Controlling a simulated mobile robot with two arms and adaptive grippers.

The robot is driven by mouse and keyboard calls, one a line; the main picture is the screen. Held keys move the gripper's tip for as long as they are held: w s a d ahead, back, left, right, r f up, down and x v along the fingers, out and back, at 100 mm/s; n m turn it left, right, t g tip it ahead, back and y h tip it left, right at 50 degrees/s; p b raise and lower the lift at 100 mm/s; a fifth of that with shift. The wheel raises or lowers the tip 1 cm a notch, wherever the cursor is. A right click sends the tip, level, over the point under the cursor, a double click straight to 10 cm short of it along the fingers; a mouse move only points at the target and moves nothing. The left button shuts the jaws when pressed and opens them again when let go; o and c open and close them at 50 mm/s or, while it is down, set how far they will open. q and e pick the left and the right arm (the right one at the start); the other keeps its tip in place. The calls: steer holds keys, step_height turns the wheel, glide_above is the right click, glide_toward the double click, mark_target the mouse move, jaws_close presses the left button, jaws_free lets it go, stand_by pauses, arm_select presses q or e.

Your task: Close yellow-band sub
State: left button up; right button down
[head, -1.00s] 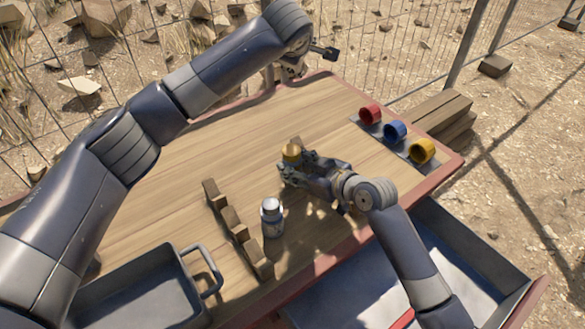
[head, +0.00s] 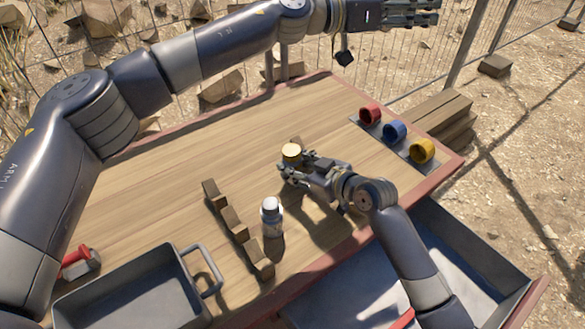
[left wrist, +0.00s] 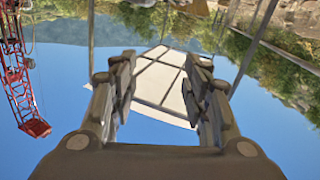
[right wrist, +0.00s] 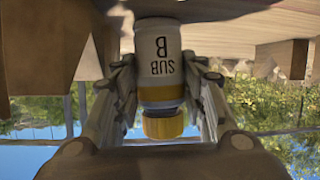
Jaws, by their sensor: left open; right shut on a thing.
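My right gripper (head: 291,173) is shut on the yellow-band sub bottle (right wrist: 161,62). The bottle is white, marked SUB B, with a yellow band. A yellow cap (right wrist: 163,125) shows at its neck end in the right wrist view, and its top (head: 291,151) shows in the head view. A grey neck shows between band and cap; I cannot tell if the cap is tight. My left gripper (head: 415,12) is open and empty, raised beyond the table's far edge. In the left wrist view its fingers (left wrist: 163,95) stand apart with nothing between them.
Another bottle (head: 271,218) stands beside a notched wooden rack (head: 235,225). Red (head: 369,113), blue (head: 394,131) and yellow (head: 422,151) cups sit at the table's right. A grey tray (head: 130,290) and a red-handled tool (head: 78,263) are at front left. The middle left is clear.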

arm_select(q)
steer(key=s+a+f+m+g+y, duration=0.2)
steer(key=s+f+m+g+y, duration=0.25)
steer(key=f, duration=0.55)
steer(key=m+y, duration=0.3)
steer(key=y, duration=0.9)
glide_above(291, 149)
steer(key=shift+n, duration=0.25)
steer(key=f, duration=1.1)
steer(key=shift+s+a+f, duration=0.3)
steer(key=shift+s+f, duration=0.05)
steer(key=shift+f, duration=0.05)
steer(key=f, duration=0.8)
steer(key=shift+w+d, duration=0.25)
steer(key=shift+w, duration=0.05)
